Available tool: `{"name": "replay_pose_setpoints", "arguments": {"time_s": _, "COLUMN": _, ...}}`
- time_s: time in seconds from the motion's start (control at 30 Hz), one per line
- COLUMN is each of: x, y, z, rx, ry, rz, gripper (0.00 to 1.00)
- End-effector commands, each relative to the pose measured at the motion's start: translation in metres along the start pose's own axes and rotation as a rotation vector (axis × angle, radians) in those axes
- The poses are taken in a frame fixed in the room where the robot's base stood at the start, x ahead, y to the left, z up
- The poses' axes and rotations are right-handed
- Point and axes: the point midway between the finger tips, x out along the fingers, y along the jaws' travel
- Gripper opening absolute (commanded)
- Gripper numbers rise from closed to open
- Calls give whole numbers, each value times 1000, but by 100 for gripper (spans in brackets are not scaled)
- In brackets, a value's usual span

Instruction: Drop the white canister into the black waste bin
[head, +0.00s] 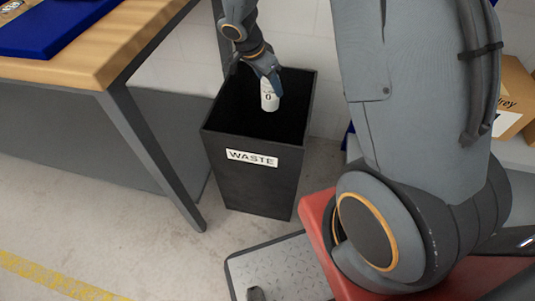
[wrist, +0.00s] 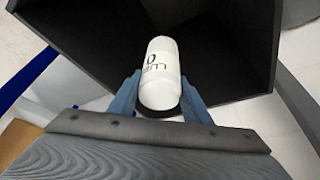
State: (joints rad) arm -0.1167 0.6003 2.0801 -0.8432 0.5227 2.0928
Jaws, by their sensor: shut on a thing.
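The white canister (head: 269,96) with dark print is held in my gripper (head: 265,76) over the open top of the black waste bin (head: 250,180). In the wrist view, the canister (wrist: 160,72) sits between the two blue-grey fingers of my gripper (wrist: 160,98), which are shut on it. The dark inside of the bin (wrist: 225,35) lies behind the canister there. The bin has a white label reading WASTE on its front. The bin's floor is too dark to make out.
A wooden table (head: 95,60) with a dark metal leg stands left of the bin, with a blue item (head: 55,28) on it. A white wall is behind the bin. A cardboard box (head: 512,95) is at the far right. Open floor lies front left.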

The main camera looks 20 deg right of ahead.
Motion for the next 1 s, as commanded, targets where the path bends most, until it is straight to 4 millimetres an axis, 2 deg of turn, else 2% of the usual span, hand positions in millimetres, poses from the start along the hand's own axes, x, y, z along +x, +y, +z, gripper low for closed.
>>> {"name": "replay_pose_setpoints", "arguments": {"time_s": 0.27, "x": 3, "y": 0, "z": 1, "rx": 0, "ry": 0, "rz": 0, "gripper": 22}}
{"name": "replay_pose_setpoints", "arguments": {"time_s": 0.3, "x": 3, "y": 0, "z": 1, "rx": 0, "ry": 0, "rz": 0, "gripper": 45}}
{"name": "replay_pose_setpoints", "arguments": {"time_s": 0.43, "x": 2, "y": 0, "z": 1, "rx": 0, "ry": 0, "rz": 0, "gripper": 66}}
{"name": "replay_pose_setpoints", "arguments": {"time_s": 0.77, "x": -1, "y": 0, "z": 1, "rx": 1, "ry": 0, "rz": -1, "gripper": 66}}
{"name": "replay_pose_setpoints", "arguments": {"time_s": 1.0, "x": -35, "y": -1, "z": 1, "rx": 1, "ry": 1, "rz": -5, "gripper": 66}}
